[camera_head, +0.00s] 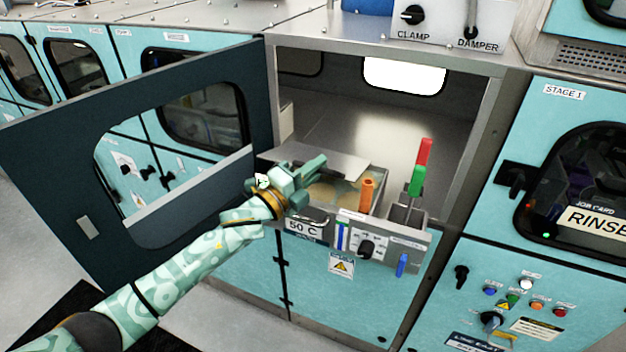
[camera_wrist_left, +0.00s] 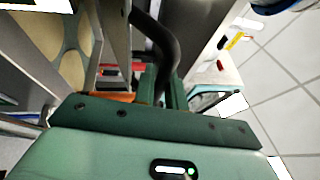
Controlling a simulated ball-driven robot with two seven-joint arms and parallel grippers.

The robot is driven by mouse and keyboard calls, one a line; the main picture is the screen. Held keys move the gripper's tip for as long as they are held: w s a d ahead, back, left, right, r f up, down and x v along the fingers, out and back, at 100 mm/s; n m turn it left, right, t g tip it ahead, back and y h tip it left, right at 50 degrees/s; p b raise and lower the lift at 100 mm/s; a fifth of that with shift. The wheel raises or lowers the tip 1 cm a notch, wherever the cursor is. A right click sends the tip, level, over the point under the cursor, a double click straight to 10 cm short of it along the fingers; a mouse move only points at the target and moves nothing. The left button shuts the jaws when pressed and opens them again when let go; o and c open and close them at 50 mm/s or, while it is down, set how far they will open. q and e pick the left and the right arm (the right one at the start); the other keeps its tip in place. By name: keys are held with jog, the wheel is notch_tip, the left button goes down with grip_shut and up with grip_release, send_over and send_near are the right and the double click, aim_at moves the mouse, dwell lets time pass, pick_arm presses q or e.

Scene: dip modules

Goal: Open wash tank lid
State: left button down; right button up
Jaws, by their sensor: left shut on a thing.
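The wash tank lid (camera_head: 343,164) is a flat metal plate at the front of the open cabinet. It stands tilted up at the back of the tank, and the tank's opening (camera_head: 335,194) shows below it with tan contents. My left gripper (camera_head: 308,174) is at the lid's left front and is shut on the dark lid handle. In the left wrist view the black curved handle (camera_wrist_left: 165,45) runs down between the green fingers (camera_wrist_left: 162,90). The exact grip contact is partly hidden by the fingers. My right gripper is not in view.
The cabinet door (camera_head: 60,150) stands wide open at the left, beside my left arm. An orange handle (camera_head: 366,195) and a red and green handle (camera_head: 420,170) stand upright right of the gripper. A control panel (camera_head: 385,240) with a knob sits in front.

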pick_arm(q)
jog(key=shift+w+d+r+p, duration=0.25)
jog(key=shift+w+r, duration=0.3)
jog(key=shift+r, duration=0.35)
jog(key=shift+w+d+r+p, duration=0.1)
jog(key=shift+w+r+p, duration=0.15)
jog(key=shift+w+r, duration=0.5)
jog(key=shift+w+d+r+p, duration=0.2)
jog(key=shift+w+r+p, duration=0.1)
jog(key=shift+r, duration=0.8)
jog(key=c, duration=1.7)
grip_release()
jog(key=shift+c, duration=0.2)
jog(key=shift+f, duration=0.1)
jog(key=shift+s+a+f, duration=0.1)
jog(key=shift+s+a, duration=0.05)
jog(key=shift+a, duration=0.05)
jog(key=b+v, duration=0.3)
jog(key=v, duration=1.3)
